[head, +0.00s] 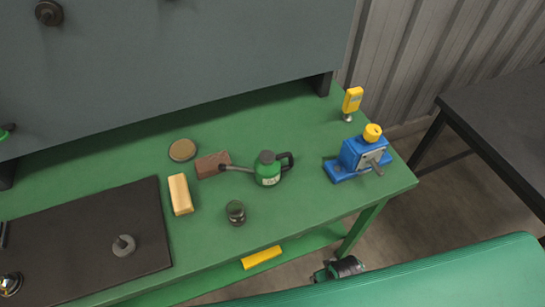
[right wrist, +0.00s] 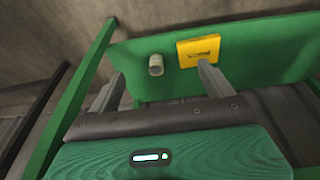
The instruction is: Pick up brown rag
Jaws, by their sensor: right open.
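A dark reddish-brown folded piece (head: 213,164), which looks like the brown rag, lies on the green workbench (head: 310,215). It sits between a tan block and the green oil can, close to the can's spout. My right gripper (right wrist: 158,86) shows in the right wrist view. Its two fingers are wide apart with nothing between them. They point toward a green shelf panel with a yellow item, and the rag is not in that view. My left gripper is in neither view.
A green oil can (head: 268,170), tan block (head: 181,194), round tin (head: 183,150) and dark small pot (head: 235,212) surround the rag. A black mat (head: 85,245) lies left; a blue vise-like device (head: 358,158) stands right. A yellow item (head: 262,257) rests on the lower shelf.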

